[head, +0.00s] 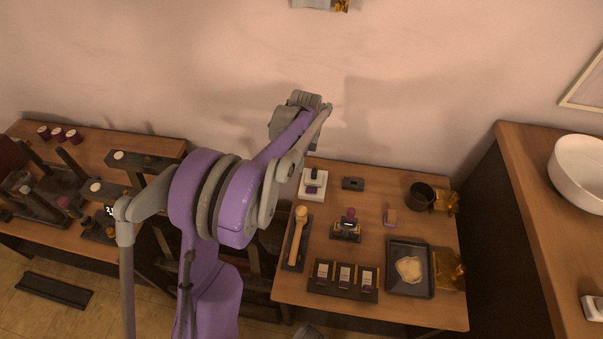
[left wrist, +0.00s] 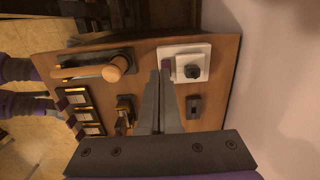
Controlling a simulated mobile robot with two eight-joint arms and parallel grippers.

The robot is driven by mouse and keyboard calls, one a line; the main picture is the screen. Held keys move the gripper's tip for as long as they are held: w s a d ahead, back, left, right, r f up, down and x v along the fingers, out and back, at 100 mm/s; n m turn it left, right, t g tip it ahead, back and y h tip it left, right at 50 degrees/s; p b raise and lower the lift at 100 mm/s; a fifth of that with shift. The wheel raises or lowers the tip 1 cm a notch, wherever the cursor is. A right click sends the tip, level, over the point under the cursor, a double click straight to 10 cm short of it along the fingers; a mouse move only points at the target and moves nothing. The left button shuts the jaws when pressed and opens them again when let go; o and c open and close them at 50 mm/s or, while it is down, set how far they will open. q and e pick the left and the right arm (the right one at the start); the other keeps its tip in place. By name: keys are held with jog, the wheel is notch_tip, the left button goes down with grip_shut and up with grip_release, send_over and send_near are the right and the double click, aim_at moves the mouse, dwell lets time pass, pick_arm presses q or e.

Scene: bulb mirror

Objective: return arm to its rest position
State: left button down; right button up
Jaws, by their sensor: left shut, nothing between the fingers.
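My left arm (head: 240,200), purple and grey, rises from the bottom of the head view and reaches toward the wall. Its grey wrist end (head: 300,108) is near the wall, above the back left of the middle table (head: 385,323); the fingertips are hard to make out there. In the left wrist view my left gripper (left wrist: 160,74) has its fingers together with nothing between them. The tips appear beside a white square plate with a dark knob (left wrist: 198,58), seen from above; I cannot tell the height between them.
A cluttered table (head: 165,148) stands left. A higher counter with a white bowl (head: 580,175) stands right.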

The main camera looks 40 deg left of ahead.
pick_arm(q)
jog(key=shift+s+a+r, duration=0.1)
jog(key=shift+a+r, duration=0.1)
jog(key=shift+r, duration=0.45)
jog(key=shift+s+a+r, duration=0.1)
jog(key=shift+a+r, duration=0.05)
jog(key=shift+r, duration=0.45)
jog(key=shift+d, duration=0.1)
